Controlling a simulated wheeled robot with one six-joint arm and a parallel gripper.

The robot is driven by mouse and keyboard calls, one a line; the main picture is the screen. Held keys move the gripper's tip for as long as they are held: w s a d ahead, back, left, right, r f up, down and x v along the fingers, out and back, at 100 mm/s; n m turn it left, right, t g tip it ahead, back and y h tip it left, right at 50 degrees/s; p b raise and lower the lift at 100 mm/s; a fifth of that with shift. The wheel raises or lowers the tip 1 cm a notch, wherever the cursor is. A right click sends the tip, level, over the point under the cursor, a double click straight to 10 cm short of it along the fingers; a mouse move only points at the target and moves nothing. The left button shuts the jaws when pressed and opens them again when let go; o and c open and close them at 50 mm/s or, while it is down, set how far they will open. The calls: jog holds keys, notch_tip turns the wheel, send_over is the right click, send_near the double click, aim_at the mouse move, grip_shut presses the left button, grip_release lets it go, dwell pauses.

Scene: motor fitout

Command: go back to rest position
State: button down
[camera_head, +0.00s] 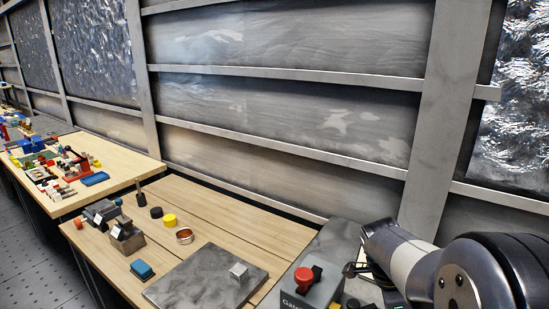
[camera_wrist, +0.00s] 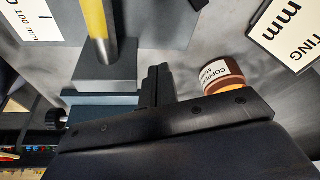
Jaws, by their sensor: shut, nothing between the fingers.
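My gripper (camera_wrist: 158,86) shows in the wrist view with its two dark fingers together and nothing between them. Beside the fingers is a copper-coloured round container (camera_wrist: 224,76) with a white label. A grey block with a yellow rod (camera_wrist: 97,25) is on the other side of the fingers. In the head view my arm reaches in from the lower right, close to a grey box with a red knob (camera_head: 304,277). The gripper end is small and partly hidden there.
A ribbed metal wall (camera_head: 290,110) stands close behind. A cluttered second table (camera_head: 120,165) is at left.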

jog(key=shift+s+d, duration=0.15)
jog(key=shift+d, duration=0.15)
jog(key=d+v, duration=0.1)
jog(key=v, duration=0.9)
jog(key=shift+s+r, duration=0.15)
jog(key=shift+s, duration=0.1)
jog(key=shift+s, duration=0.1)
